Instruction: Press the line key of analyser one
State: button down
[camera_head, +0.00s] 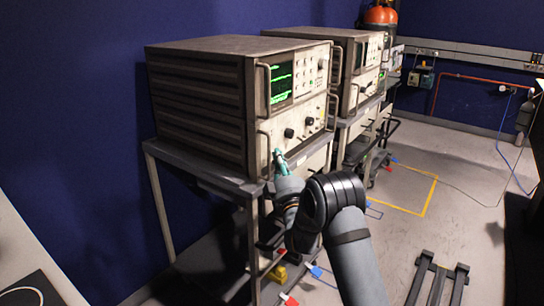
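The nearer analyser (205,100) stands on a grey metal cart, with its front panel facing right. Its small screen (281,82) shows green traces, with buttons and dark knobs beside and below it. A second similar analyser (362,65) stands on another cart behind it. I cannot read any labels, so I cannot tell which key is the line key. My gripper (279,156) is at the lower left of the nearer analyser's front panel, near its handle. Its teal fingers are small here; I cannot tell whether they touch the panel or are open.
The nearer cart's top edge (215,184) runs just below the analyser. Handles (265,90) stick out from the front panel. The floor at right, with a yellow outline (430,198), is mostly clear. A dark frame (437,280) lies at lower right.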

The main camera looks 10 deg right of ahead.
jog(key=shift+w+a, duration=0.1)
jog(key=shift+a, duration=0.05)
dwell(0.4)
jog(key=shift+b, duration=0.4)
jog(key=shift+s+d+b, duration=0.45)
jog(key=shift+b, duration=0.1)
jog(key=s+d+b, duration=0.4)
jog(key=b, duration=0.1)
jog(key=shift+d, duration=0.2)
jog(key=c, duration=2.5)
grip_release()
